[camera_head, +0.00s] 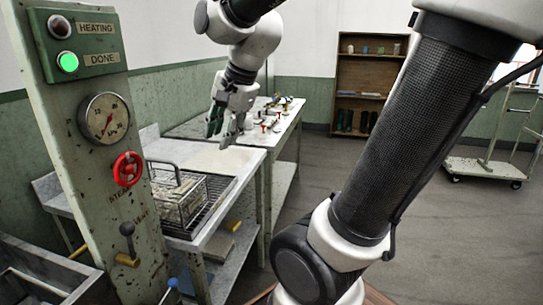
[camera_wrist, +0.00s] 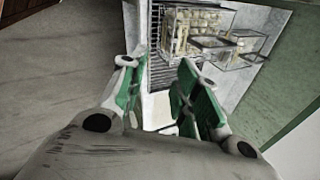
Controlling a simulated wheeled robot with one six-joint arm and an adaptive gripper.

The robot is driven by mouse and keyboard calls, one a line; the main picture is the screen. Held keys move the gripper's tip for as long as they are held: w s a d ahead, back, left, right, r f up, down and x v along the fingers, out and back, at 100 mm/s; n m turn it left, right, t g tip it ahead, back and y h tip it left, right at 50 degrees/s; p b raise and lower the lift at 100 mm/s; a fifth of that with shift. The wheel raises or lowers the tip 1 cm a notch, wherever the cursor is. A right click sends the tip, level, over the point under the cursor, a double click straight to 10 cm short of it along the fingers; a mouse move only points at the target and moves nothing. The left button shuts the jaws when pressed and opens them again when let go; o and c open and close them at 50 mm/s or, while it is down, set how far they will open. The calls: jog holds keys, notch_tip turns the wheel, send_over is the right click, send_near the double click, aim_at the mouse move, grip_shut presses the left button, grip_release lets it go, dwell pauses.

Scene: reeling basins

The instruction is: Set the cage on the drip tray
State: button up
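The wire cage (camera_head: 181,207) with a raised handle stands on the dark slatted drip tray (camera_head: 218,203) on the near table, with pale pieces inside. In the wrist view the cage (camera_wrist: 180,36) is at the top, over the dark bars of the tray (camera_wrist: 160,74), with its handle reaching right. My gripper (camera_head: 226,136) is above and behind the cage, apart from it. Its green-padded fingers (camera_wrist: 157,95) are spread with nothing between them. The cage's underside is hidden, so its exact seating on the bars cannot be told.
A green-topped post with a lit DONE lamp (camera_head: 67,62), gauge (camera_head: 104,118) and red valve wheel (camera_head: 128,169) stands left of the cage. A farther table (camera_head: 287,122) holds small items. A shelf (camera_head: 366,83) and a trolley (camera_head: 484,169) stand behind.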

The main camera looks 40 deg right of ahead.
jog(key=s+d+f+n+h, duration=0.1)
jog(key=s+d+f+n, duration=0.2)
jog(key=s+n, duration=0.9)
jog(key=shift+s+d+n+h, duration=0.4)
jog(key=shift+d+n, duration=0.4)
jog(key=shift+d, duration=0.35)
jog(key=shift+f, duration=0.1)
